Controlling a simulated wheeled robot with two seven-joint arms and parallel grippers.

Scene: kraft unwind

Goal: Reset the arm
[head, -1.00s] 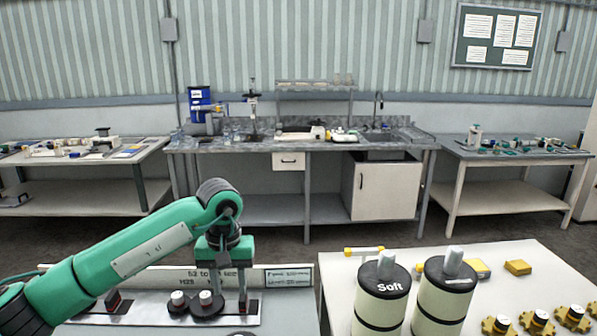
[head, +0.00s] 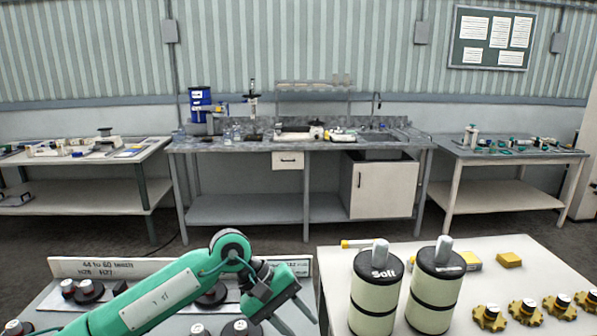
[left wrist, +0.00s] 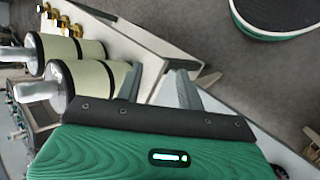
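My left arm comes in from the lower left in the head view. My left gripper (head: 295,316) hangs tilted over the gap between the two front tables, its two fingers apart and nothing seen between them. In the left wrist view its fingers (left wrist: 177,88) stretch out past the green housing, with no object between them. My right gripper is in neither view.
Two cream canisters with black bands, one marked "Soft" (head: 375,295) and another (head: 436,285), stand on the right white table (head: 330,270), near my gripper. Yellow knobs (head: 525,311) and a yellow block (head: 509,260) lie there. Dark discs (head: 83,290) sit on the left table.

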